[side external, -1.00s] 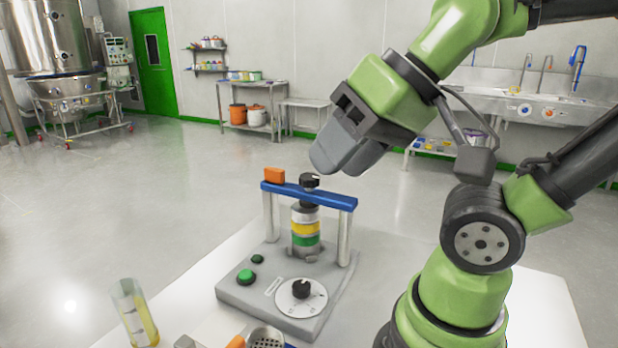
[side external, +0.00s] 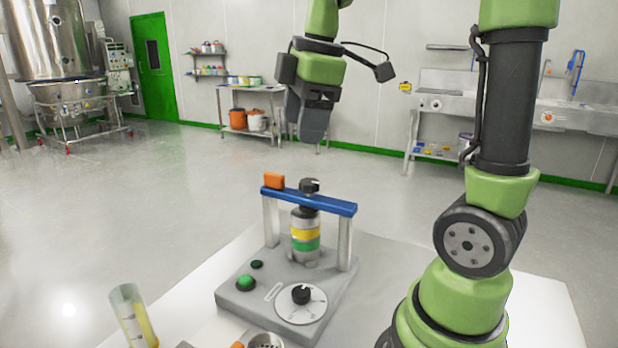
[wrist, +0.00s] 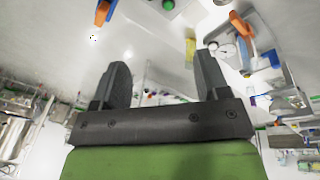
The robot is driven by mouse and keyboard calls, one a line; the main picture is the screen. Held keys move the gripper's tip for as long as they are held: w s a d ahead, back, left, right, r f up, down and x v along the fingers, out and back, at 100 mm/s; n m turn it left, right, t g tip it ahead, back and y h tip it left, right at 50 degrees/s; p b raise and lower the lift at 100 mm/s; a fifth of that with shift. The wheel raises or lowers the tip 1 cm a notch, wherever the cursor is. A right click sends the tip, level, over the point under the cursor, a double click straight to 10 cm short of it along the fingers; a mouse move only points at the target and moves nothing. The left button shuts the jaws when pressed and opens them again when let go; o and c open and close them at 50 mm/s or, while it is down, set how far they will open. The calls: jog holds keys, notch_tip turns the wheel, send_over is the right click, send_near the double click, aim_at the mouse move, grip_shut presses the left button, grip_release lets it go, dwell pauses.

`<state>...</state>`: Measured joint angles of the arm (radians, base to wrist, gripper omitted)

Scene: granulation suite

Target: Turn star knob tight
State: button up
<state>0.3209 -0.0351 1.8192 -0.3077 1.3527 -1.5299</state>
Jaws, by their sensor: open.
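The black star knob (side external: 309,185) sits on top of the blue crossbar (side external: 335,204) of a small clamp stand. Below it, a grey canister with yellow and green bands (side external: 305,237) stands upright between the stand's two posts. My gripper (side external: 312,139) is high above the knob in the side view, clear of it, with its fingers pointing down. The wrist view shows my gripper (wrist: 160,70) with its two dark fingers spread apart and nothing between them. I cannot make out the knob in the wrist view.
The grey base (side external: 240,297) carries a green button (side external: 245,282) and a black dial knob (side external: 301,293). An orange block (side external: 273,180) sits at the crossbar's left end. A clear cylinder with yellow contents (side external: 133,316) stands front left. The space above the stand is open.

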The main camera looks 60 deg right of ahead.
aim_at(309, 181)
jog(key=w+d+f+n+g, duration=0.3)
jog(key=d+n, duration=0.4)
jog(key=d, duration=0.1)
notch_tip(309, 181, down, 10)
jog(key=shift+w+f, duration=0.1)
jog(key=shift+w, duration=0.05)
jog(key=shift+c, duration=0.4)
jog(key=c, duration=0.8)
jog(key=shift+c, duration=0.2)
